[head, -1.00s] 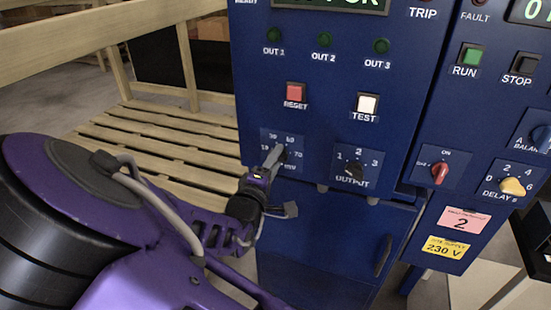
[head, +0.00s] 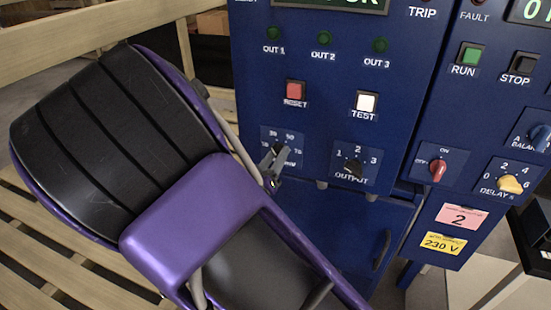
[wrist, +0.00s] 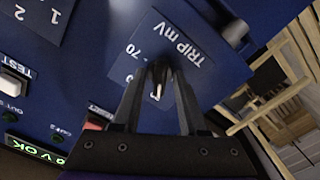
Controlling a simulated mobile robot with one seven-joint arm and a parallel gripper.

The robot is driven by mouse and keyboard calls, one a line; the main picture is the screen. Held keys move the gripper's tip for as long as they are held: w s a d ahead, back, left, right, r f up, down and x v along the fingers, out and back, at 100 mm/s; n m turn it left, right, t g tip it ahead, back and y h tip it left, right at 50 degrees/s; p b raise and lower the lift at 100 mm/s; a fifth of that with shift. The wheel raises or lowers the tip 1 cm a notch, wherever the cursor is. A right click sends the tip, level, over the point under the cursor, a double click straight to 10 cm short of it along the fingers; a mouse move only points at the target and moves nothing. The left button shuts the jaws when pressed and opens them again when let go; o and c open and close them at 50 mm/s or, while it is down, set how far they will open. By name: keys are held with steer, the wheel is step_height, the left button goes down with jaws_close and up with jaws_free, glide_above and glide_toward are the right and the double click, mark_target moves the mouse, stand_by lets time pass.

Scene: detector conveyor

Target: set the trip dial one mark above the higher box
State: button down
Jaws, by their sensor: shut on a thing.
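The trip dial's plate (head: 268,134) is on the left of the blue cabinet front, with small figures around it. It also shows in the wrist view (wrist: 122,70), with "TRIP mV" and "70" legible. My gripper (head: 272,168) is at the dial, its jaws shut on the dark knob (wrist: 158,72) between the fingertips. A pale pointer line shows on the knob in the wrist view. I cannot tell which mark it points to, as the fingers hide part of the scale. No boxes are clearly in view.
The red RESET button (head: 296,90), white TEST button (head: 367,102) and OUTPUT dial (head: 354,168) sit close by. A red switch (head: 438,170) and yellow DELAY knob (head: 510,184) are farther right. Wooden railing (head: 110,38) stands left. The OUT lamps are dark green.

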steer(key=m+b, duration=0.3)
steer(key=m, duration=0.9)
steer(key=shift+m, duration=0.3)
stand_by(0.4)
steer(key=c, duration=0.8)
jaws_free()
steer(key=shift+s, duration=0.1)
steer(key=v, duration=1.7)
steer(key=shift+s+a, duration=0.1)
steer(key=shift+s, duration=0.05)
